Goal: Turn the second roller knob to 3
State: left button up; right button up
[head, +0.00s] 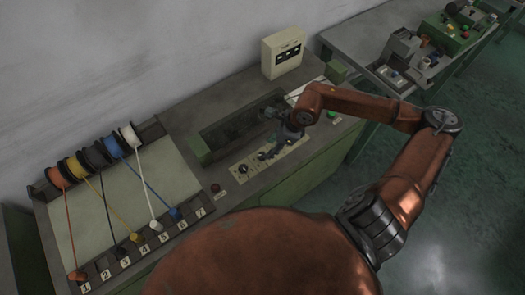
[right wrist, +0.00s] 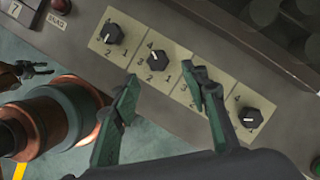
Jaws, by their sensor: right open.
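A pale panel (head: 237,178) with black knobs lies on the machine's front ledge. In the right wrist view the second knob from the left (right wrist: 158,60) has printed numbers around it and a small white mark on top; which number it points to is too small to read surely. My right gripper (right wrist: 165,105) is open, its green fingers apart, above the panel near this knob and not visibly touching it. The right finger covers part of the panel. In the head view the right gripper (head: 272,148) hides some knobs. A dark gripper part (right wrist: 40,70), apparently my left, shows at the left edge.
The first knob (right wrist: 112,33) and the last knob (right wrist: 250,117) stand on either side. A red button (head: 215,187) is left of the panel and a green button (head: 333,115) right. A wire spool rack (head: 40,190) stands left. A cream box (head: 284,52) stands behind.

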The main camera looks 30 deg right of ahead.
aim_at(262, 155)
jog(key=x, duration=0.5)
jog(key=shift+w+a+f, duration=0.1)
jog(key=shift+a, duration=0.2)
jog(key=shift+w+a+f, duration=0.1)
jog(key=shift+a+f, duration=0.05)
jog(key=shift+f, duration=0.35)
pick_arm(q)
jog(key=shift+s, duration=0.2)
pick_arm(e)
jog(key=shift+f, duration=0.1)
pick_arm(q)
jog(key=shift+w, duration=0.15)
pick_arm(e)
jog(key=shift+c, duration=0.6)
grip_shut()
pick_arm(q)
jog(key=shift+f, duration=0.15)
